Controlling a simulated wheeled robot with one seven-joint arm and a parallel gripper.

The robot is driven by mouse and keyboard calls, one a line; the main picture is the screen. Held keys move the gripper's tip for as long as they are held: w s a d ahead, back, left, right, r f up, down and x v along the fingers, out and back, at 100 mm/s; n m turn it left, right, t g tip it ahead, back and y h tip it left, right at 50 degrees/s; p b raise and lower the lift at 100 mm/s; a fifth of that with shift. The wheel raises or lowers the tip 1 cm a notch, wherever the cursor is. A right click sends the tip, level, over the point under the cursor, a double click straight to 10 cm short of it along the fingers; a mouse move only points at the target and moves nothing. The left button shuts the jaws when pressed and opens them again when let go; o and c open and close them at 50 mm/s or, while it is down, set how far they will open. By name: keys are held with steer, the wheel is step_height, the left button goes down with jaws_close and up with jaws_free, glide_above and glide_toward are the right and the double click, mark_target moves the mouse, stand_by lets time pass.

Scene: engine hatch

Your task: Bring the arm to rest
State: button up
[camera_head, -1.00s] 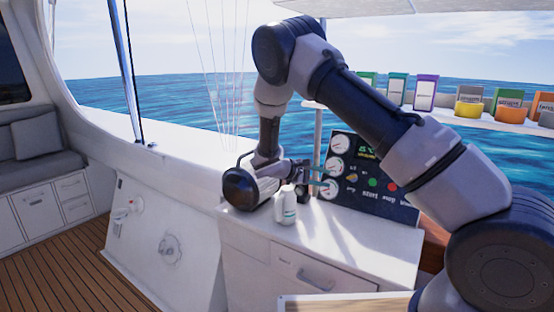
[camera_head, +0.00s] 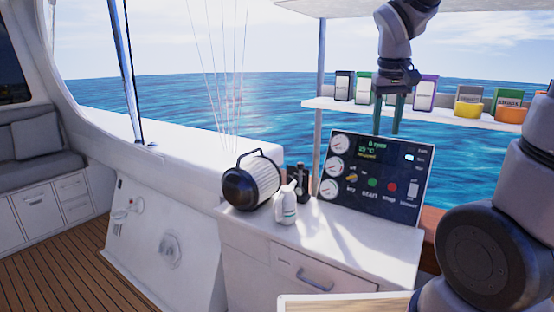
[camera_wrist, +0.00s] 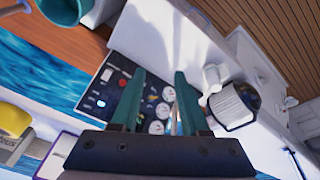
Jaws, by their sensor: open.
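My gripper (camera_head: 389,116) is raised high, in front of the shelf and above the control panel (camera_head: 376,180). Its two green fingers point down, are apart and hold nothing. In the wrist view my gripper (camera_wrist: 157,98) also shows open, with the control panel (camera_wrist: 125,90) between and behind the fingers. My arm reaches up from the lower right, and its middle part is out of the picture.
A white counter (camera_head: 345,240) carries a black-and-white cylinder with a handle (camera_head: 252,180), a white bottle (camera_head: 284,205) and a dark bottle (camera_head: 302,185). A shelf (camera_head: 440,114) holds several boxes and cans. A teal container (camera_wrist: 62,8) shows in the wrist view.

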steer(key=s+a+r+m+t+y, duration=0.1)
steer(key=s+r+m+t+y, duration=0.2)
steer(key=s+r, duration=0.3)
steer(key=s+t, duration=0.1)
steer(key=s, duration=0.4)
steer(key=shift+a+r+m+t, duration=0.25)
steer(key=shift+r+m+t, duration=0.05)
steer(key=shift+r+t, duration=0.1)
steer(key=shift+c, duration=0.3)
stand_by(0.4)
